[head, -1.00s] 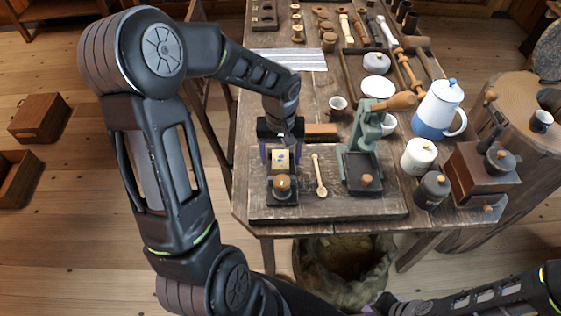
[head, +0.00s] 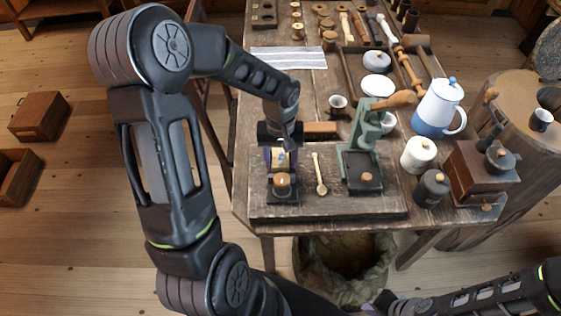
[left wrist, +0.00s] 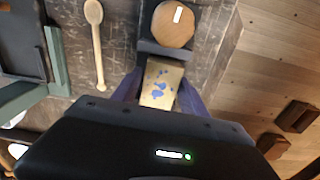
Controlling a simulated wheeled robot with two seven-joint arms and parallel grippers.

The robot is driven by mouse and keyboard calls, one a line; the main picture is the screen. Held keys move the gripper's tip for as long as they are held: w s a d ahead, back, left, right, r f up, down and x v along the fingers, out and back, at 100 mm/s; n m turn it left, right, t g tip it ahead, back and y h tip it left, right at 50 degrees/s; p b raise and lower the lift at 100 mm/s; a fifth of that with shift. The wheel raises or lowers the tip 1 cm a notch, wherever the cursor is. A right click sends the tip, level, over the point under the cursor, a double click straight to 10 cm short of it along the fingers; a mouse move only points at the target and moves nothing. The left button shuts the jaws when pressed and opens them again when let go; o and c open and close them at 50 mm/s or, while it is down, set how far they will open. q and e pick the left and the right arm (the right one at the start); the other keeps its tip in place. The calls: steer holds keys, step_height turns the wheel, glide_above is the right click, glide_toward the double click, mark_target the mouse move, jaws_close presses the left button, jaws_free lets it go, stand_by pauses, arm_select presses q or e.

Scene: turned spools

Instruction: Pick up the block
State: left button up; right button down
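The block (head: 280,160) is pale yellow with blue blotches. It stands at the front left of the wooden board, just behind a dark piece with a round wooden knob (head: 282,181). My left gripper (head: 280,157) points down over the block, a purple finger on each side of it. In the left wrist view the block (left wrist: 160,86) sits between both fingers, which appear to touch its sides, beside the round wooden knob (left wrist: 173,24). The block's far side is hidden.
A wooden-handled mallet (head: 321,128) lies behind. A lidded white jar (head: 419,155), a dark jar (head: 432,188) and a grinder (head: 478,172) stand further right.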

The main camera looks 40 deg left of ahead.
mark_target(281, 157)
arm_select(q)
jaws_close()
stand_by(0.3)
steer(key=shift+r, duration=0.15)
step_height(281, 157, up, 10)
steer(key=shift+f+b, duration=0.1)
steer(key=shift+b, duration=0.4)
stand_by(0.4)
